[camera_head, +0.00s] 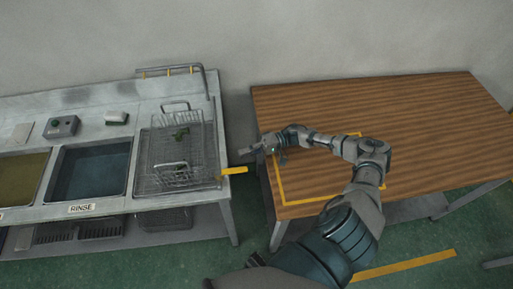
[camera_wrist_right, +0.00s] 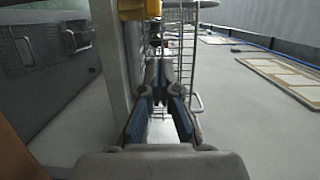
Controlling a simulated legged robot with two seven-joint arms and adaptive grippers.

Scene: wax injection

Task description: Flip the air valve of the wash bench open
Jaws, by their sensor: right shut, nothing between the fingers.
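The wash bench (camera_head: 90,112) stands on the left in the head view. A yellow lever, likely its air valve handle (camera_head: 234,170), sticks out sideways from the bench's right end. A yellow part also shows at the top of the right wrist view (camera_wrist_right: 139,9); I cannot tell for sure that it is the same handle. My right gripper (camera_head: 246,151) is over the gap between bench and table, just above and right of the handle in the picture. Its fingers (camera_wrist_right: 162,68) are shut and empty, with no clear contact with the handle. My left gripper is not in view.
A wire basket (camera_head: 160,158) sits on the bench's right part, close to the handle. The dark rinse basin (camera_head: 90,170) is left of it. A wooden table (camera_head: 430,110) with yellow marking is on the right, under my right arm. A narrow gap separates table and bench.

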